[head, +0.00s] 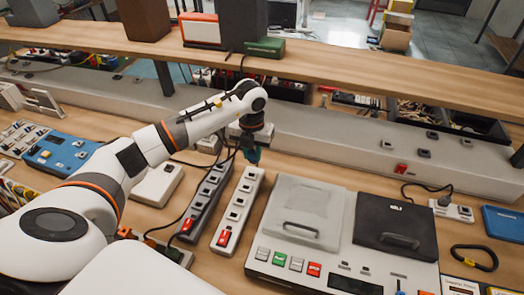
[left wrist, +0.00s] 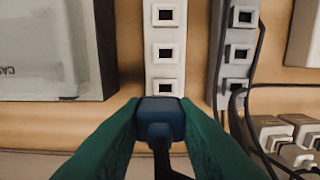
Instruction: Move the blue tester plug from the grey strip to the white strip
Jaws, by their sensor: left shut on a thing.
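My left gripper (head: 252,156) has green fingers and is at the far end of the white strip (head: 239,207). In the left wrist view, its fingertips (left wrist: 161,108) are shut on the dark blue tester plug (left wrist: 161,112). The plug overlaps the near end of the white strip (left wrist: 166,52) in that view, and a dark cord trails below it. I cannot tell whether the plug touches a socket. The grey strip (head: 206,200) lies beside the white one; it also shows in the left wrist view (left wrist: 238,55). My right gripper is not in view.
A grey deck with lids (head: 304,212) stands right of the white strip. Black cables run along and over the grey strip. A blue box (head: 62,152) lies at left. A wooden shelf (head: 330,62) crosses behind, above a grey ledge (head: 335,140).

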